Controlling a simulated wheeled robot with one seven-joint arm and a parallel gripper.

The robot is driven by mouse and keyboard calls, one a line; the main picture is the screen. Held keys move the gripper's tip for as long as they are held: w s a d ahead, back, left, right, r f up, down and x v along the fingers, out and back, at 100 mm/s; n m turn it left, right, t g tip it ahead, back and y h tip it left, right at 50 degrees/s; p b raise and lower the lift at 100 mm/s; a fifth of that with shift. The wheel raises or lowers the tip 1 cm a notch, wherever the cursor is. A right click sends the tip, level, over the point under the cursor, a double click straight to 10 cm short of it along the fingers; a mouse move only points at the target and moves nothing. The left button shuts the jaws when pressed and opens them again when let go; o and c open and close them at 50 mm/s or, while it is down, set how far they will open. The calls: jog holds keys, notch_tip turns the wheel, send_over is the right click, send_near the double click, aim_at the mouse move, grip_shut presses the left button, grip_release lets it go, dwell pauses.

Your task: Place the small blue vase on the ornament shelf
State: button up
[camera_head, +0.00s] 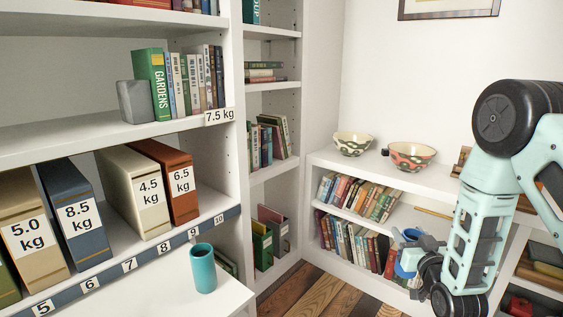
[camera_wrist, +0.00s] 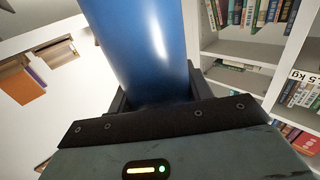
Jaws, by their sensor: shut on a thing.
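The blue vase fills the upper middle of the wrist view as a smooth, glossy blue cylinder (camera_wrist: 145,45). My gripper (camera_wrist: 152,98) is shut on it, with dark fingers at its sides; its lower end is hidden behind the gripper. In the head view my gripper (camera_head: 418,262) is at the lower right, in front of the low bookcase, and a small blue part of the vase (camera_head: 412,233) shows there. A low white shelf top (camera_head: 375,183) carries two patterned bowls, a green-cream one (camera_head: 353,144) and a red-green one (camera_head: 410,155); no label names it as the ornament shelf.
A teal cup (camera_head: 202,270) stands on a white surface at lower left. Tall white shelves hold weight-labelled binders (camera_head: 73,213), books (camera_head: 185,80) and a grey block (camera_head: 135,101). A small dark object (camera_head: 385,152) sits between the bowls.

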notch_tip(320, 180, up, 19)
jog(key=p, duration=1.7)
jog(key=shift+f, duration=0.15)
